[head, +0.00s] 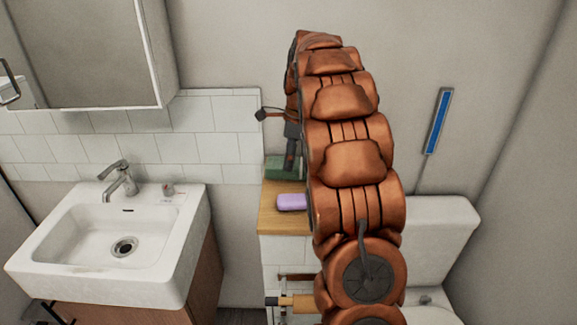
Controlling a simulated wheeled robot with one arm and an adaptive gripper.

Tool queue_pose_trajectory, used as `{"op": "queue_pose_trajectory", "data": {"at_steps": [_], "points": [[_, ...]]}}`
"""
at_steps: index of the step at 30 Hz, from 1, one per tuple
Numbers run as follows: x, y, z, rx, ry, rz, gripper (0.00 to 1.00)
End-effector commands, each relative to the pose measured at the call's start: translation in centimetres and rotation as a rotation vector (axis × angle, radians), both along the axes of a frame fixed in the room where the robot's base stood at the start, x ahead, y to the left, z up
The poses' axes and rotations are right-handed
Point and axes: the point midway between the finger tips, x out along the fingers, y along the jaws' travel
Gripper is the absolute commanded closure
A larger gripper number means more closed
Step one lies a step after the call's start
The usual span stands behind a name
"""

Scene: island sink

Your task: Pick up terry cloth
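A green item (278,170), which looks like the folded terry cloth, lies at the back of a narrow wooden-topped ledge between the sink and the toilet. My arm arches over the ledge and hides part of the right side of the item. My gripper (289,163) points down at the green item, at or just above its right part. The fingertips are small and partly hidden, so I cannot tell whether they touch the cloth or are open or shut.
A purple bar (291,202) lies on the wooden ledge top (276,221) in front of the green item. The white sink (95,225) with its faucet (120,180) stands left. The toilet (433,235) stands right, and a mirror cabinet (85,50) hangs upper left.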

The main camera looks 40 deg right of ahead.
Motion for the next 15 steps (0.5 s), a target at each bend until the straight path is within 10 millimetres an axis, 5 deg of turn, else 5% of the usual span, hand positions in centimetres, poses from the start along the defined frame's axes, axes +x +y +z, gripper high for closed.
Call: {"op": "queue_pose_trajectory", "data": {"at_steps": [6, 15], "points": [[0.2, 0.2, -2.3, 0.002, 0.001, -0.001, 0.0], [0.3, 0.3, -2.5, 0.001, -0.001, 0.0, 0.04]]}}
